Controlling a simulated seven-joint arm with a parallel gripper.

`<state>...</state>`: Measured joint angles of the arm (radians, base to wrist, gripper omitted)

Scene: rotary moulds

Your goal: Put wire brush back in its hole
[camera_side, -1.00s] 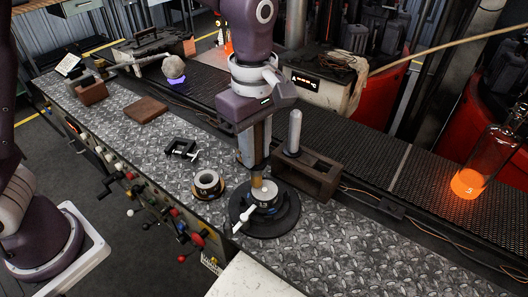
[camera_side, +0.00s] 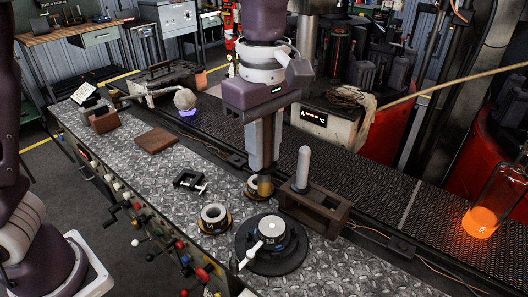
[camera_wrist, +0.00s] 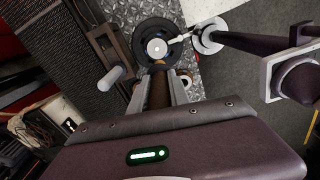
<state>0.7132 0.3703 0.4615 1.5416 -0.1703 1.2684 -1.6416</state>
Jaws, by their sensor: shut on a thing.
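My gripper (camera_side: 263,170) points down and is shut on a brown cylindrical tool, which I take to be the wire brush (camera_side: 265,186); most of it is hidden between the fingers. In the wrist view the brown brush (camera_wrist: 158,92) shows between the fingers, with an orange-brown tip towards the mould. I cannot make out the brush's hole.
A second ring-shaped mould (camera_side: 215,214) and a black clamp (camera_side: 190,181) lie left on the metal plate. A brown block (camera_side: 156,140) lies farther left. A dark conveyor (camera_side: 390,190) runs behind, with a glowing orange piece (camera_side: 481,222) at right.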

